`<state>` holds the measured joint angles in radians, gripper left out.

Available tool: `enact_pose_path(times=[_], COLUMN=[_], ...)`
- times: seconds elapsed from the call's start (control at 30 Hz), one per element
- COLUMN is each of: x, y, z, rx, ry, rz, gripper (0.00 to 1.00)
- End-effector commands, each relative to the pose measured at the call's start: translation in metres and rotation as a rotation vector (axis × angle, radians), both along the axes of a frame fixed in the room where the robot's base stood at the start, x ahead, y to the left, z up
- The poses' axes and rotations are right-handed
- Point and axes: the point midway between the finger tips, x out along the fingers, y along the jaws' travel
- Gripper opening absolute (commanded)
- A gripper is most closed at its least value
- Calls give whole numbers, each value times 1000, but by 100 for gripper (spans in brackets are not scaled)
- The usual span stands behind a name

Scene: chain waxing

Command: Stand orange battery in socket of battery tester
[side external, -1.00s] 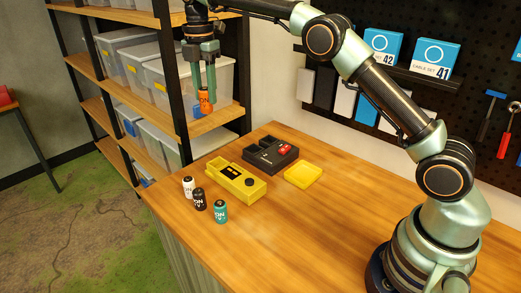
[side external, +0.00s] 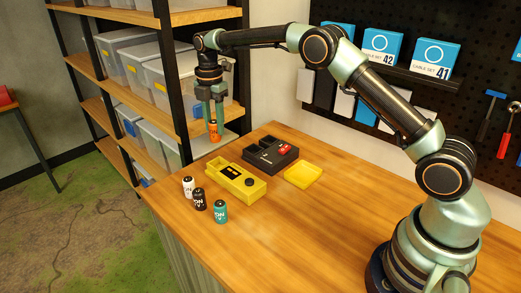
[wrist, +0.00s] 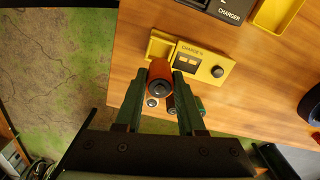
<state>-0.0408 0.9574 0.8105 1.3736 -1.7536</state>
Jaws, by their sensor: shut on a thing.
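The orange battery (side external: 214,132) is held upright between the fingers of my gripper (side external: 214,124). In the wrist view the battery (wrist: 160,76) shows end-on between the two fingertips (wrist: 160,82). The yellow battery tester (side external: 240,186) lies on the table below and a little right of the held battery in the side view. Its open socket (side external: 220,166) is at its far left end. In the wrist view the tester (wrist: 207,62) lies just beyond the battery, with the socket (wrist: 160,46) at its left end. The battery is in the air, apart from the tester.
White (side external: 188,186), black (side external: 200,200) and teal (side external: 220,211) batteries stand in front of the tester. A black charger (side external: 270,155) lies behind it, and a yellow tray (side external: 303,174) to the right. Shelves with bins (side external: 165,90) stand close behind my gripper.

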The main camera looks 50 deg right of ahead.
Motion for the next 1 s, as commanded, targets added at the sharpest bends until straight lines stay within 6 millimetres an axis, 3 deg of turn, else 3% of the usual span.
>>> enact_pose_path(times=[0.1,0.23,0.47,0.73,1.0], x=[-1,-1,0,-1,0], y=[0,0,0,0,0], z=[-29,-49,-63,-99,-101], rx=[0,0,0,0,0], ry=[4,2,0,2,0], rz=[0,0,0,0,0], gripper=[0,0,0,0,0])
